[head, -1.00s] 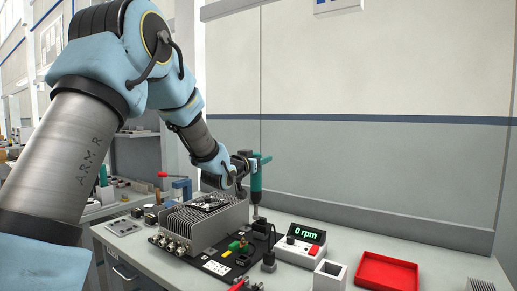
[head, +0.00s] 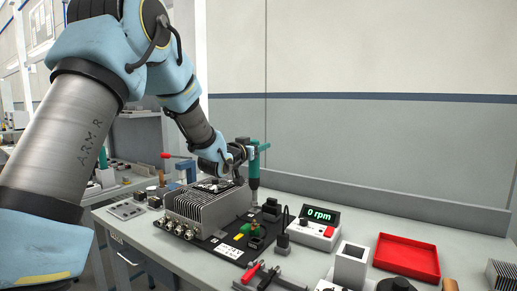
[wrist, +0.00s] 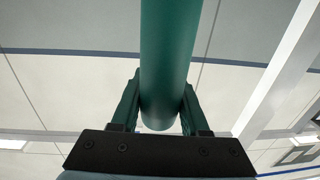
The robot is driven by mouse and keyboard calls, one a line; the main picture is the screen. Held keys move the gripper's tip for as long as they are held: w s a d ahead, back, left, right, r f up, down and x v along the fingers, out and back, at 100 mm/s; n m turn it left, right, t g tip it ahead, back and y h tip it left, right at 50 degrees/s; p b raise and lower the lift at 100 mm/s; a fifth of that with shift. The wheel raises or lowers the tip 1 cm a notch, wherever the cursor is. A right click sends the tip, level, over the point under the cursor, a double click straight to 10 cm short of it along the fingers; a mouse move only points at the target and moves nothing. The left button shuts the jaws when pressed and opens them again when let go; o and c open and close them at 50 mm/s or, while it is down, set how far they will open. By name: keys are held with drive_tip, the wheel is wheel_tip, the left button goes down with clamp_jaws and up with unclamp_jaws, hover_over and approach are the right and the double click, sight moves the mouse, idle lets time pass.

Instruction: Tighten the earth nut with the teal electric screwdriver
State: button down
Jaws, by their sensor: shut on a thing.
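My gripper (head: 250,152) is shut on the teal electric screwdriver (head: 254,174) and holds it upright behind the finned metal box. In the wrist view, the teal screwdriver body (wrist: 170,60) runs up between the two fingers of my gripper (wrist: 160,110). The screwdriver's grey lower end (head: 254,199) points down beside the back right of the box, above or near the black board. Whether its tip touches anything is not clear. A green and yellow part (head: 254,231) is on the board in front. I cannot make out the earth nut.
The finned box (head: 205,207) stands on the black board (head: 222,248). Black connectors (head: 271,208) are close to the right of the screwdriver. A 0 rpm display unit (head: 315,232), a white open box (head: 350,265) and a red tray (head: 408,257) stand further right.

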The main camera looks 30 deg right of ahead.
drive_tip(key=shift+f+b, duration=2.2)
drive_tip(key=shift+f, duration=0.35)
drive_tip(key=shift+b, duration=0.55)
drive_tip(key=shift+f+b, duration=1.05)
drive_tip(key=shift+b, duration=0.55)
idle(1.3)
drive_tip(key=shift+r, duration=0.15)
wheel_tip(320, 180, up, 6)
drive_tip(key=p, duration=0.3)
idle(0.3)
